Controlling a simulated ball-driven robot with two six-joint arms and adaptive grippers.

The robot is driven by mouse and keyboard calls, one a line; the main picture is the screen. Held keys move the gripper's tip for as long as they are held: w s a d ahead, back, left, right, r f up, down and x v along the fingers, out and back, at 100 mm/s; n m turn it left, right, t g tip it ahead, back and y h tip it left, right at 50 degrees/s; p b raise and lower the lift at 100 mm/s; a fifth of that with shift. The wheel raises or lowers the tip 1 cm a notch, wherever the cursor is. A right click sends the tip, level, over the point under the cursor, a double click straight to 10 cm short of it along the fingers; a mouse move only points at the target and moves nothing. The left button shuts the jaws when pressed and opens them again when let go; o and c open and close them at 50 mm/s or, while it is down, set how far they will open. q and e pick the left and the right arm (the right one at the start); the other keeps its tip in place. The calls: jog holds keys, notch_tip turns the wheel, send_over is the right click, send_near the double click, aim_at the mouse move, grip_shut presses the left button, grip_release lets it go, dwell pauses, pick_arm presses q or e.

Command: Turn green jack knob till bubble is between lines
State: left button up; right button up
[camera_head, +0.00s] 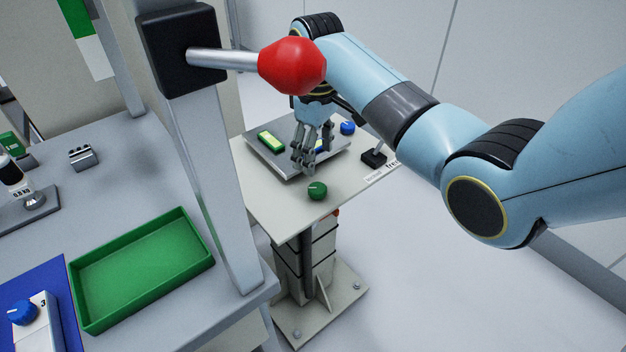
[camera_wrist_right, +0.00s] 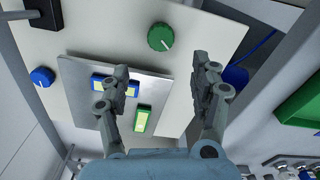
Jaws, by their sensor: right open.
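The green jack knob (camera_head: 317,190) sits at the near edge of the small pale jack table; it also shows in the right wrist view (camera_wrist_right: 161,37), with a white mark on its face. My right gripper (camera_head: 309,165) is open and empty above the table, a little behind the knob. In the right wrist view my fingers (camera_wrist_right: 160,70) are spread apart, and the knob lies beyond their tips, untouched. A green-framed level vial (camera_head: 270,140) lies on the grey plate; a blue-framed vial (camera_wrist_right: 115,86) is partly behind a finger. The bubbles are too small to make out. My left gripper is out of view.
A blue knob (camera_head: 347,128) and a small black block (camera_head: 374,158) stand on the jack table (camera_head: 270,195). A red-tipped lever (camera_head: 292,66) on a grey post juts out near my right arm. A green tray (camera_head: 142,266) lies on the left bench.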

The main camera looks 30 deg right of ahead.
aim_at(315, 187)
notch_tip(315, 187, down, 9)
jog(key=shift+a+r+b, duration=0.1)
jog(key=shift+b, duration=0.45)
jog(key=c, duration=1.2)
